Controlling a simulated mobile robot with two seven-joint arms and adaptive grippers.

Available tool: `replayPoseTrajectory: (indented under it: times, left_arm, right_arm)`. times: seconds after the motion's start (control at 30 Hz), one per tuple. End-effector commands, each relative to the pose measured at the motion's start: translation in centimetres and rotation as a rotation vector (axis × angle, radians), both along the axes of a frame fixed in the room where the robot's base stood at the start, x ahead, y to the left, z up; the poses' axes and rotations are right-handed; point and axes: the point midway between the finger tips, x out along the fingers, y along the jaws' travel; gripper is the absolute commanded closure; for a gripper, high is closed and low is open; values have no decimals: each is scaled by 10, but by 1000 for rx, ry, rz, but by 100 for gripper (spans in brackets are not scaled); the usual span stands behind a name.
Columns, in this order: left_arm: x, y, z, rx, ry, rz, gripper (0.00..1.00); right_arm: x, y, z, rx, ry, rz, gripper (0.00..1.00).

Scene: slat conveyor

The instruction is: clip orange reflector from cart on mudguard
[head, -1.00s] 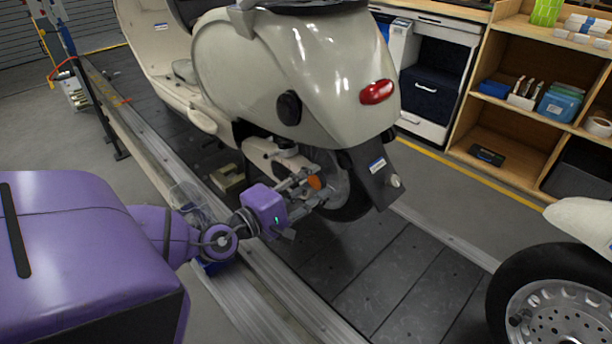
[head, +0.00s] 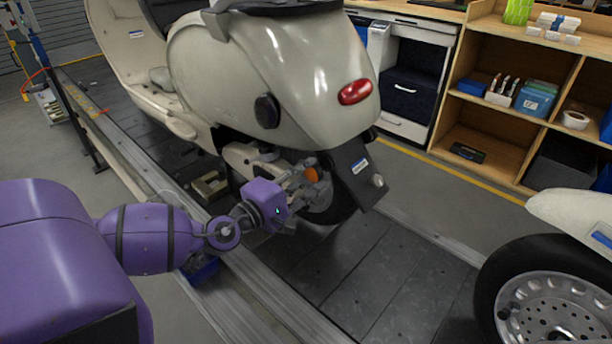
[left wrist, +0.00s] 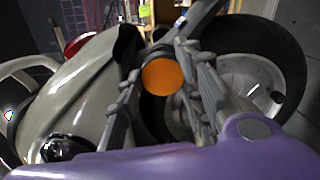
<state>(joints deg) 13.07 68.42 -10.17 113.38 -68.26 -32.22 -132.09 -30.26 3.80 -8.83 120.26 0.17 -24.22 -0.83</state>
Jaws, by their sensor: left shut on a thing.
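My left gripper (head: 303,184) is shut on the round orange reflector (head: 311,174) and holds it beside the scooter's rear wheel (head: 341,205). In the left wrist view the orange disc (left wrist: 163,76) sits between the two grey fingers, with its face to the camera. The dark mudguard (head: 356,168) with a small white-blue label hangs behind the wheel, just right of the reflector. I cannot tell whether the reflector touches the mudguard. The cream scooter body (head: 280,80) has a red tail light (head: 355,91). The cart cannot be made out. My right gripper is out of view.
A second scooter's wheel (head: 545,300) stands at the lower right. Wooden shelves (head: 480,135) with boxes are at the back right. A metal rail (head: 255,285) runs along the near side of the dark slat conveyor (head: 390,275), which is clear between the scooters.

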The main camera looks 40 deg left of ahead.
Motion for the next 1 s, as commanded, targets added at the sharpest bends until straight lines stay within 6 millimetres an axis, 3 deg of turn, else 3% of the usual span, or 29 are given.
replayPoseTrajectory:
  times: [1.0]
  left_arm:
    - [28,-2,0,-1,-1,1,83]
  right_arm:
    - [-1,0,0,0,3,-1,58]
